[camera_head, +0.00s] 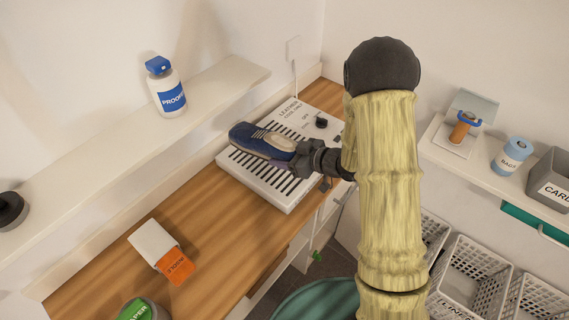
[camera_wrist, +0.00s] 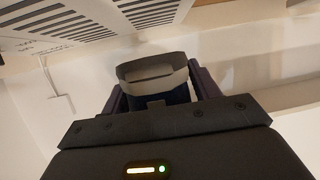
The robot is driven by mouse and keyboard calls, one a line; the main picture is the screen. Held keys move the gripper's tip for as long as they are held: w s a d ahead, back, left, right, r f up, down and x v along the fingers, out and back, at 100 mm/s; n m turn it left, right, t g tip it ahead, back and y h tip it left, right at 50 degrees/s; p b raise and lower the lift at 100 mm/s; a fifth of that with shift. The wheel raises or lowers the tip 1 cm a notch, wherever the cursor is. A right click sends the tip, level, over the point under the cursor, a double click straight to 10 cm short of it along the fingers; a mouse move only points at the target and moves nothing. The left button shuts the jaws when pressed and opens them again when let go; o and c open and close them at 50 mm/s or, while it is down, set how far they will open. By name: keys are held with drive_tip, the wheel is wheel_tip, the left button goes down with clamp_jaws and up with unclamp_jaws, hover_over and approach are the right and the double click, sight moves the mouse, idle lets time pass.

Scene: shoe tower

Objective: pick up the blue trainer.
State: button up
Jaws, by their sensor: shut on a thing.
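The blue trainer (camera_head: 250,138) is dark blue with a pale opening and shows over the white slotted unit in the head view. My gripper (camera_head: 301,158) is shut on its right end. In the wrist view the trainer (camera_wrist: 155,80) sits between the two fingers of my gripper (camera_wrist: 157,92), with its pale rim and dark blue body showing. The slotted unit fills the top of that view, apart from the trainer. The far end of the trainer is hidden in the wrist view.
The white slotted unit (camera_head: 285,192) stands on the wooden bench (camera_head: 205,225). A white bottle (camera_head: 168,92) stands on the wall shelf (camera_head: 100,150). An orange-and-white box (camera_head: 162,250) lies on the bench. White baskets (camera_head: 470,270) stand at the lower right.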

drive_tip(key=shift+r, duration=1.25)
